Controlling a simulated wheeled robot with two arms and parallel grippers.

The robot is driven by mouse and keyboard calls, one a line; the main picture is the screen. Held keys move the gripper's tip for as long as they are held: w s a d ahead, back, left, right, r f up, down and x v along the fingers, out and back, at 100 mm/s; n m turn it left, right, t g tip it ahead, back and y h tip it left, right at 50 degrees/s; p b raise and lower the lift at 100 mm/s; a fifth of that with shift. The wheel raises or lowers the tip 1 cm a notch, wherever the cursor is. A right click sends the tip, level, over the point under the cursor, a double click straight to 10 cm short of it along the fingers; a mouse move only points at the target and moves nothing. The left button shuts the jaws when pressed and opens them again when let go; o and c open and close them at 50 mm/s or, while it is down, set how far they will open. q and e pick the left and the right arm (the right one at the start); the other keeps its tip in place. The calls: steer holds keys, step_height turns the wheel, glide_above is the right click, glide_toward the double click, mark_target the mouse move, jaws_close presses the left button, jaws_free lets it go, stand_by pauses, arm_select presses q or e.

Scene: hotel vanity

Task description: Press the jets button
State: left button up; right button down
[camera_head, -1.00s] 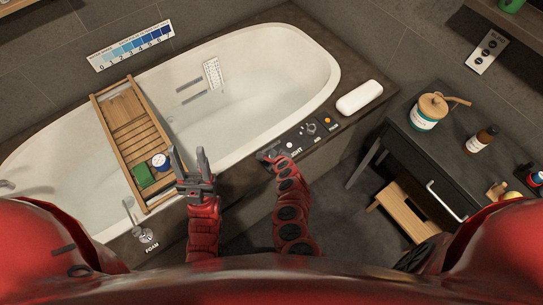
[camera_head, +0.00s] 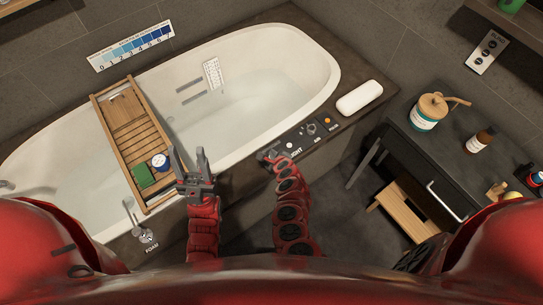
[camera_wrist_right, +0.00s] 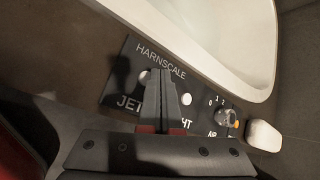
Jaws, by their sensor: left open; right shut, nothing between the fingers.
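A dark control panel (camera_wrist_right: 121,84) lettered HARNSCALE sits on the tub's rim in the right wrist view. A round pale button (camera_wrist_right: 145,77) is above the partly covered letters JET. My right gripper (camera_wrist_right: 160,72) is shut and empty. Its fingertips lie over the panel, just right of that button in the picture; I cannot tell whether they touch it. In the head view my right gripper (camera_head: 268,155) covers the panel's near-left end, hiding the jets button. My left gripper (camera_head: 187,152) is open and empty near the tub's front edge.
A white light button (camera_wrist_right: 187,99) and an air knob (camera_wrist_right: 222,117) lie right of my fingers. An orange control (camera_head: 327,121) is at the panel's far end. A wooden tray (camera_head: 117,106) spans the bathtub (camera_head: 285,50). A dark vanity (camera_head: 405,135) stands right.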

stand_by(0.5)
steer(key=shift+f+b, duration=0.45)
steer(key=shift+b, duration=0.1)
steer(key=shift+f+b, duration=0.3)
steer(key=shift+b, duration=0.05)
stand_by(0.4)
steer(key=shift+r, duration=0.1)
steer(key=shift+r+p, duration=0.55)
steer(key=shift+r, duration=0.1)
steer(key=shift+r, duration=0.1)
step_height(320, 180, up, 5)
steer(key=p, duration=0.4)
stand_by(0.4)
